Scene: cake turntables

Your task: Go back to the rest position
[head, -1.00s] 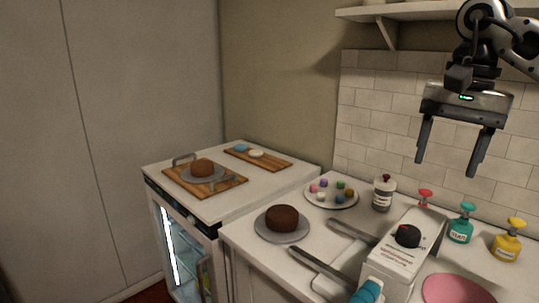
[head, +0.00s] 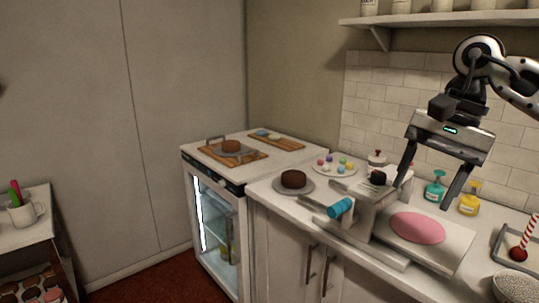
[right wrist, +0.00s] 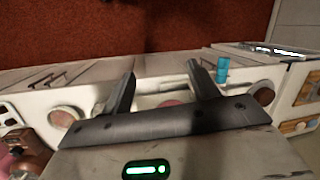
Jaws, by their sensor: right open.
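My right gripper (head: 428,190) hangs in the right part of the head view, fingers apart and pointing down, with nothing between them. It appears in front of the tiled wall and the back of the counter, overlapping the bottles there; its exact height above the counter is hard to tell. In the right wrist view its two dark fingers (right wrist: 162,72) are spread, with the counter and red floor beyond. My left gripper is not in view.
The counter holds a brown cake (head: 293,179), a plate of coloured balls (head: 334,169), a machine with a pink disc (head: 417,228), a teal bottle (head: 434,190) and a yellow bottle (head: 469,204). A mug (head: 24,214) stands at left. Red floor (head: 150,272) is clear.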

